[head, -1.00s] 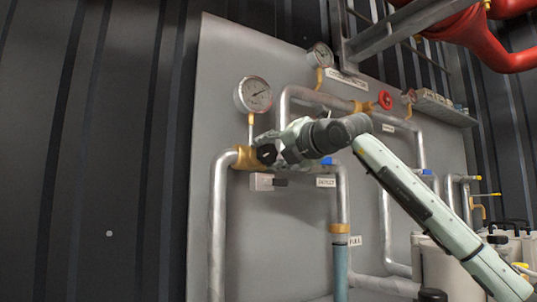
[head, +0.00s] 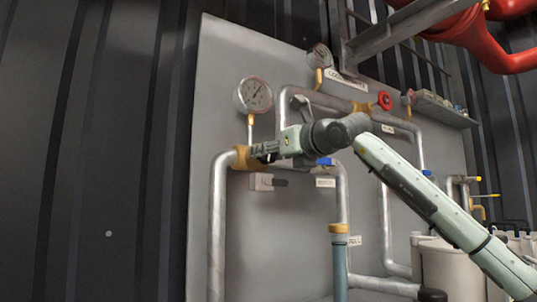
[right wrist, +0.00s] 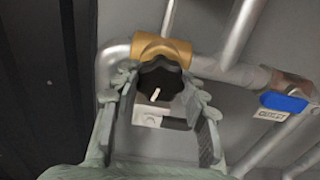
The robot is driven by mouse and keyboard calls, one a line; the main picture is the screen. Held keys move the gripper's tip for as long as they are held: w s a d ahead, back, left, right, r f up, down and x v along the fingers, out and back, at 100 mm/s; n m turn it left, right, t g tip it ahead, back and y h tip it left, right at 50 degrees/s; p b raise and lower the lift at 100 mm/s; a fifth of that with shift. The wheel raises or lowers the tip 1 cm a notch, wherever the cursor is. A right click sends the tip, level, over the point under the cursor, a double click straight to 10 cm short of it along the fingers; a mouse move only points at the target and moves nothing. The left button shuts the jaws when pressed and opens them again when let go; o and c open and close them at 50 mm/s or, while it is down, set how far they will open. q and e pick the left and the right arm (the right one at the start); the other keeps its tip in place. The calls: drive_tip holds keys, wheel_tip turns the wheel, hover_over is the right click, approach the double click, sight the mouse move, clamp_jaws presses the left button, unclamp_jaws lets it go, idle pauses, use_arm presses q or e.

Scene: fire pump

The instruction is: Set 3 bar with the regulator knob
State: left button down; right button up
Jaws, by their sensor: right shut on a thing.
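The black lobed regulator knob (right wrist: 161,75) with a white pointer mark sits at the brass regulator body (right wrist: 158,47) in the right wrist view. The brass body (head: 243,158) also shows in the head view, at the top of the left pipe. My right gripper (head: 264,150) is at the knob, with its fingers on either side of it, shut on it. The fingers hide much of the knob in the head view. The round pressure gauge (head: 254,95) stands above the brass body. Its needle points up and to the right; the scale is too small to read. My left gripper is not in view.
A blue handle (right wrist: 284,102) is to the right of my gripper. A red handwheel (head: 384,100) and another gauge (head: 320,56) are farther right. The panel's left part is bare.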

drive_tip(key=shift+n, duration=1.2)
drive_tip(key=o, duration=0.9)
drive_tip(key=v, duration=1.2)
